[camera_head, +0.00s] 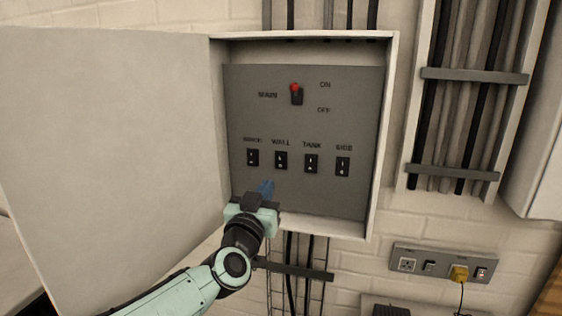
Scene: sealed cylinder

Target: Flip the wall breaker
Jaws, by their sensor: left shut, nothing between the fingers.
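The breaker box (388,130) hangs on the wall with its door (110,150) swung open to the left. The wall breaker (281,160) is a small black switch under a WALL label, second from the left in the lower row. My left gripper (266,187) is shut, with blue fingertips, just below and left of the wall breaker. It looks apart from the switch, though the depth gap is hard to judge. My right gripper is not in view.
Other breakers stand beside it: one at left (252,158), the tank breaker (311,164) and one at right (342,167). The red-tipped main switch (296,93) is above. Cables in a rack (470,90) and a socket panel (445,263) with a yellow plug (459,274) are at right.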

